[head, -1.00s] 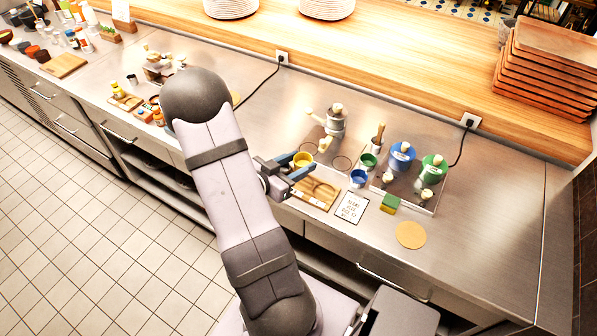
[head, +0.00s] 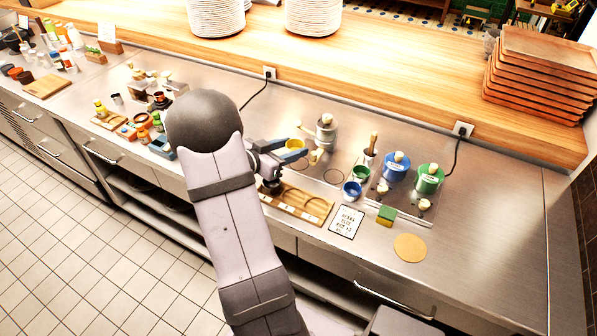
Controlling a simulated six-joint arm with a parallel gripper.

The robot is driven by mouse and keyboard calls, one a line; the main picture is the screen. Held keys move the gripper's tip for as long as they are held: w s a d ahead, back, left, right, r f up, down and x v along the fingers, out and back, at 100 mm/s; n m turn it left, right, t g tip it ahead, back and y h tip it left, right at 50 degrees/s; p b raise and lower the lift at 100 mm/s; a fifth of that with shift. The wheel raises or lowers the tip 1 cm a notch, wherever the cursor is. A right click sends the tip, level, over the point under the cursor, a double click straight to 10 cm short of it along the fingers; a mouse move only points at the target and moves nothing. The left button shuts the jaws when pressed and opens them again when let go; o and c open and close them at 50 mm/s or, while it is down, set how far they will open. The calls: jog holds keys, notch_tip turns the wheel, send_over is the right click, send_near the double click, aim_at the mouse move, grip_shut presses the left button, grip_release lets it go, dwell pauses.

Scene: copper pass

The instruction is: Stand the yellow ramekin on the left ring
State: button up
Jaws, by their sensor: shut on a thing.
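The yellow ramekin (head: 295,144) is held between the blue-tipped fingers of my gripper (head: 293,151), which is shut on it. It appears upright and seems to be above the counter; its exact height is hard to tell.
A wooden tray (head: 318,222) lies in front of my gripper. A silver pot (head: 326,129) stands just behind the ramekin. Green and blue cups (head: 352,191), lidded blue (head: 397,166) and green canisters (head: 429,178), a sponge (head: 386,215) and a printed card (head: 346,222) are to the right.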

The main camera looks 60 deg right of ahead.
jog(key=b, duration=0.2)
send_over(295, 166)
jog(key=a, duration=0.1)
jog(key=r, duration=0.1)
jog(key=shift+d+f+p, duration=0.2)
jog(key=shift+f+p, duration=0.1)
jog(key=shift+f, duration=2.15)
jog(key=shift+d+f+p, duration=0.2)
jog(key=shift+f+p, duration=0.1)
jog(key=shift+f, duration=2.15)
jog(key=shift+f, duration=0.2)
jog(key=o, duration=1.1)
